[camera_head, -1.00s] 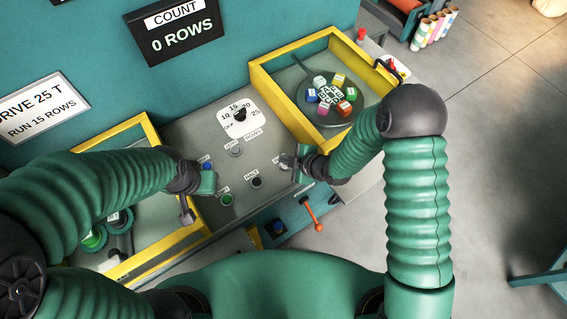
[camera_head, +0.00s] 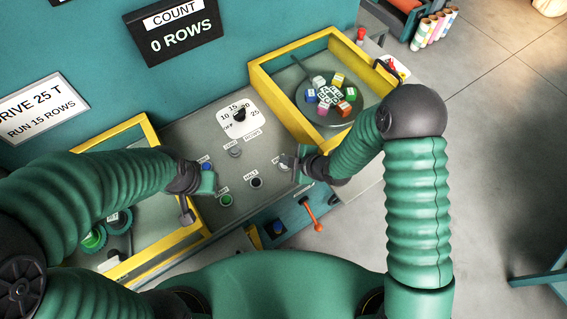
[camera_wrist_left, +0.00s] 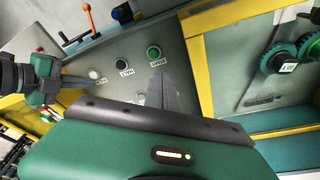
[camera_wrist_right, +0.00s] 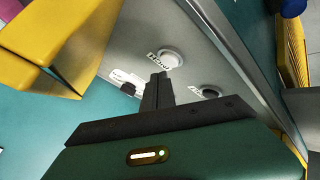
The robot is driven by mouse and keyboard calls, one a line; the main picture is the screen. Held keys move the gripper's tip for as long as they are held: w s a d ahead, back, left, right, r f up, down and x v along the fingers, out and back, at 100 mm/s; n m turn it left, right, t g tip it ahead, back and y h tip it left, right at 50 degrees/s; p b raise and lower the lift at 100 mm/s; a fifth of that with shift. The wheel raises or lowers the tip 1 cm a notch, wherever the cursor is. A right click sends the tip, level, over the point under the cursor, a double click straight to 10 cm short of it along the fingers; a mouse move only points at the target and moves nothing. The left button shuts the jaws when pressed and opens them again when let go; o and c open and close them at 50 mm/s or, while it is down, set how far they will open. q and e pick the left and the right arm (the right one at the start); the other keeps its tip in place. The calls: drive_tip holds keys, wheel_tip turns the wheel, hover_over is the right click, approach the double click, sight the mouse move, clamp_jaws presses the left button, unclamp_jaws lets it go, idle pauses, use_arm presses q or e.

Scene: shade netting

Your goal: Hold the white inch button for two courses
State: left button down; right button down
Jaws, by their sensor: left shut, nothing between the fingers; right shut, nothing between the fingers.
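The white inch button (camera_head: 285,166) is on the grey sloping panel (camera_head: 185,128), at the tip of my right gripper (camera_head: 292,160). It also shows in the left wrist view (camera_wrist_left: 95,74), where the right gripper's dark tip is close beside it. I cannot tell whether they touch. A round white button (camera_wrist_right: 171,57) lies just past the right fingertips in the right wrist view. My right gripper is shut and empty. My left gripper (camera_head: 208,184) is shut and empty above the panel's left part, near a blue button (camera_head: 206,166). The count display (camera_head: 179,33) reads 0 ROWS.
A black halt button (camera_head: 256,183) and a green button (camera_head: 226,200) are between the grippers. A dial (camera_head: 239,115) stands behind them. Yellow-framed bays flank the panel; the right one holds a disc of coloured blocks (camera_head: 331,96). An orange lever (camera_head: 311,213) juts out in front.

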use_arm(q)
drive_tip(key=shift+d, duration=0.35)
use_arm(e)
drive_tip(key=shift+d, duration=0.25)
use_arm(q)
drive_tip(key=shift+a+f+b, duration=0.25)
drive_tip(key=shift+f+b, duration=0.2)
use_arm(e)
drive_tip(key=shift+a+f, duration=0.3)
drive_tip(key=shift+f, duration=0.05)
use_arm(q)
drive_tip(key=shift+d, duration=0.15)
use_arm(e)
drive_tip(key=shift+d+f, duration=0.1)
use_arm(q)
drive_tip(key=shift+f+b, duration=0.5)
use_arm(e)
drive_tip(key=shift+s+f, duration=0.1)
drive_tip(key=shift+f, duration=0.35)
use_arm(q)
drive_tip(key=shift+r, duration=0.15)
use_arm(e)
drive_tip(key=shift+r, duration=0.1)
idle(3.2)
use_arm(q)
drive_tip(key=shift+r+p, duration=0.6)
drive_tip(key=shift+p, duration=0.1)
use_arm(e)
drive_tip(key=shift+d+r, duration=0.15)
drive_tip(key=shift+r, duration=0.7)
